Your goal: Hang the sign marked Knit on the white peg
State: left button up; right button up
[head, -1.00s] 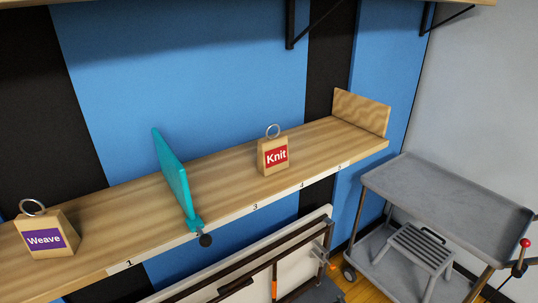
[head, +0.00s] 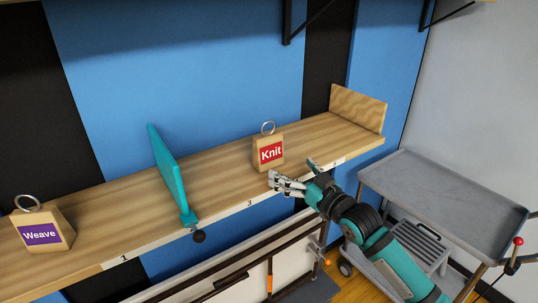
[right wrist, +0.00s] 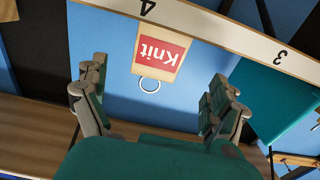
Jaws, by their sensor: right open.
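The Knit sign (head: 267,153) is a wooden block with a red label and a metal ring on top. It stands upright on the wooden shelf (head: 115,212). My right gripper (head: 291,173) is open and empty at the shelf's front edge, just in front of and below the sign. In the right wrist view the Knit sign (right wrist: 160,50) appears upside down beyond the two spread fingers, with its ring between them. The fingers appear apart from the sign. My left gripper is not in view. I see no white peg in these frames.
The Weave sign (head: 42,231), with a purple label, stands at the shelf's left. A teal divider (head: 167,170) clamped to the shelf stands between the signs. A wooden end board (head: 357,108) closes the right end. A grey cart (head: 445,190) stands right of the shelf.

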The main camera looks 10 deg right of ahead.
aim_at(272, 154)
jog(key=b+x, duration=0.2)
jog(key=x, duration=0.7)
jog(key=shift+w+a+f, duration=0.1)
jog(key=shift+w+f, duration=0.05)
jog(key=shift+w, duration=0.15)
jog(key=shift+b+x, duration=0.45)
jog(key=shift+x, duration=0.45)
jog(key=c, duration=0.9)
jog(key=shift+r, duration=0.2)
